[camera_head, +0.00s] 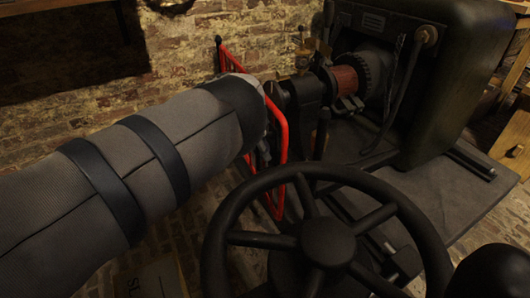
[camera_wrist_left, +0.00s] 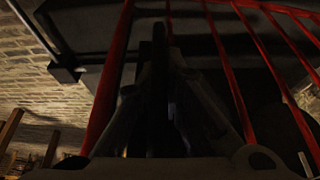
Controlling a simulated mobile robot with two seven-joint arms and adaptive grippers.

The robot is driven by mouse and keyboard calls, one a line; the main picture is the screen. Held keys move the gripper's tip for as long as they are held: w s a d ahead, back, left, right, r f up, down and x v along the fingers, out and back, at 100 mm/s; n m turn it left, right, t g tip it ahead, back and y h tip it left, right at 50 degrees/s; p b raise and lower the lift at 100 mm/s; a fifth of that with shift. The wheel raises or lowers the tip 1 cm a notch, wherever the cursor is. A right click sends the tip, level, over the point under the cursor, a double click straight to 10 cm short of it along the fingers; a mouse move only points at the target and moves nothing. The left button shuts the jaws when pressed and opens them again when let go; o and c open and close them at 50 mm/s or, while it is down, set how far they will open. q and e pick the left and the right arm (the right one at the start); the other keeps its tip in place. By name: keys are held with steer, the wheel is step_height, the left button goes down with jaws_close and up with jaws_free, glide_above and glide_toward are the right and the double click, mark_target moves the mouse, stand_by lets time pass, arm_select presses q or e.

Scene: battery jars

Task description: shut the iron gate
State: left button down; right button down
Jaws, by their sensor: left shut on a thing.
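The iron gate is a frame of red bars (camera_head: 283,122) near the middle of the head view, seen at a steep angle. My left arm covers part of it. In the left wrist view its red bars (camera_wrist_left: 228,70) run up both sides of the picture. My left gripper (camera_head: 263,152) is at the gate, mostly hidden behind my forearm. In the left wrist view its fingers (camera_wrist_left: 160,45) are closed on a dark part of the gate between the red bars. The exact grip point is too dark to make out.
A large black handwheel (camera_head: 328,243) stands in front, below the gate. A dark machine (camera_head: 460,75) with a reddish coil (camera_head: 345,79) stands on a grey base (camera_head: 445,200) behind it. A brick wall (camera_head: 195,50) closes the back left.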

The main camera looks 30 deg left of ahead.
arm_select(q)
steer(key=shift+w+a+r, duration=0.3)
steer(key=shift+w, duration=0.1)
steer(key=c, duration=1.7)
jaws_free()
steer(key=shift+a, duration=0.1)
steer(key=shift+f, duration=0.15)
steer(key=v, duration=1.2)
steer(key=shift+s, duration=0.2)
steer(key=shift+c, duration=0.5)
